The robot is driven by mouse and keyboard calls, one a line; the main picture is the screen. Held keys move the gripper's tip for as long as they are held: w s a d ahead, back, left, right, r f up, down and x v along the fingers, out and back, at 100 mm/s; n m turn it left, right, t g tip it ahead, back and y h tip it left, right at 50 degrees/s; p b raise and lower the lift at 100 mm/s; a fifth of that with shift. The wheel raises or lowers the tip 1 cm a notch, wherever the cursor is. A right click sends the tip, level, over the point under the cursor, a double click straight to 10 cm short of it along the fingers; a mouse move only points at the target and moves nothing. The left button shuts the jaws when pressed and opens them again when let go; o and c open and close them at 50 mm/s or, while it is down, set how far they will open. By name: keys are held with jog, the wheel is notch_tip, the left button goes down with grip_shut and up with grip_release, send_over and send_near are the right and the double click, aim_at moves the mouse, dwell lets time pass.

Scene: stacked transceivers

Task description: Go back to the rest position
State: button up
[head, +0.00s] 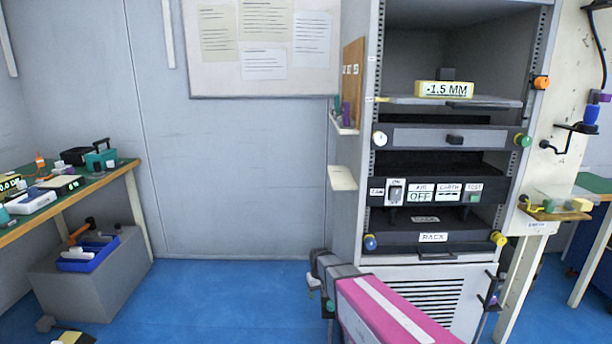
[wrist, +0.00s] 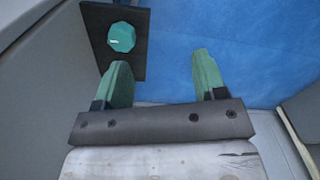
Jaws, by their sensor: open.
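My gripper (wrist: 160,75) has two green fingers standing well apart in the wrist view. Nothing is held between them; blue floor shows in the gap. A teal round knob on a dark plate (wrist: 122,37) lies beyond the left finger, whose tip overlaps the plate in the picture. I cannot tell whether they touch. In the head view my pink arm (head: 385,312) reaches in low, in front of the rack (head: 361,210); the fingers cannot be made out clearly there.
The rack holds several shelves and units, with a yellow "-1.5 MM" block (head: 443,89) on an upper one. A green-topped workbench (head: 122,168) with tools is at left, above a grey box (head: 85,290) bearing a blue tray (head: 90,254). Blue floor (head: 220,290) between is clear.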

jog(key=s+d+r+m, duration=0.2)
jog(key=s+d+r, duration=0.4)
jog(key=s+d, duration=0.1)
jog(key=s+d+r+m, duration=0.1)
jog(key=s+d+r, duration=0.5)
jog(key=s, duration=0.4)
jog(key=shift+s+d+r+m, duration=0.2)
jog(key=shift+d+r+m, duration=0.15)
jog(key=shift+m, duration=0.05)
